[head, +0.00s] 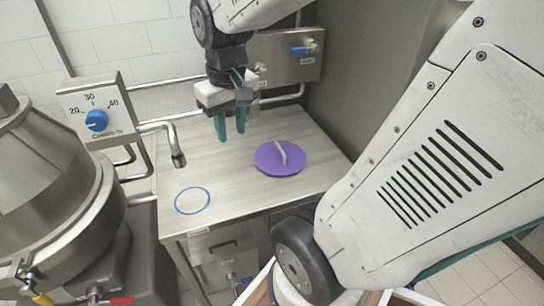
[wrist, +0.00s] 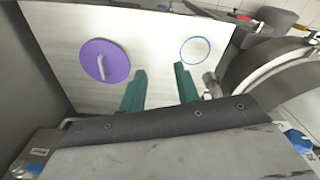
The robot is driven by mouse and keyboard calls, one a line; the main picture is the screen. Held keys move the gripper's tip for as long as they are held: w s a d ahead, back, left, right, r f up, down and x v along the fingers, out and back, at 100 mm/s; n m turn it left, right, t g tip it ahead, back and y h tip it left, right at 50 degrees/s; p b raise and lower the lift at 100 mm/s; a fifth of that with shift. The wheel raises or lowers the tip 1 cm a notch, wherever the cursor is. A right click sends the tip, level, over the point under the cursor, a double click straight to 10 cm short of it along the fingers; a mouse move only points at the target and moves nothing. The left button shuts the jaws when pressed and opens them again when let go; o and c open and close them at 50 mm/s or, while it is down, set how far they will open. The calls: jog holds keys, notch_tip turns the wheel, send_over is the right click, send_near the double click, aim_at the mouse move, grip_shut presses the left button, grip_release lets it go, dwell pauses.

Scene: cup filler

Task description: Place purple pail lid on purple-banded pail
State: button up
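The purple pail lid (head: 279,159) lies flat on the steel table, with a grey bar handle (head: 281,152) standing on its top. It also shows in the wrist view (wrist: 106,62), left of my fingers. My gripper (head: 230,135) has teal fingers and hangs above the table, to the left of the lid and apart from it. In the wrist view the two fingers (wrist: 160,84) are spread with a gap between them and nothing in it. I see no purple-banded pail in either view.
The table (head: 235,185) bears a blue ring mark (head: 192,200) with nothing on it. A tap (head: 177,157) reaches over the table's left edge. A large steel kettle (head: 60,200) stands at left beside a dial box (head: 97,115). A valve panel (head: 290,58) is behind.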

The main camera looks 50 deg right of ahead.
jog(key=w+d+f+m, duration=0.1)
jog(key=w+d+f, duration=0.15)
jog(key=d, duration=0.25)
jog(key=w+d+f+m, duration=0.1)
jog(key=w+d+f, duration=0.15)
jog(key=d, duration=0.35)
jog(key=m, duration=0.2)
send_over(280, 147)
jog(key=shift+g, duration=0.4)
jog(key=f, duration=0.9)
jog(key=shift+w+a+f, duration=0.1)
jog(key=shift+w+a, duration=0.05)
jog(key=shift+a, duration=0.05)
jog(key=f, duration=0.8)
jog(key=shift+s+d, duration=0.1)
jog(key=shift+s, duration=0.1)
jog(key=shift+f, duration=0.2)
grip_shut()
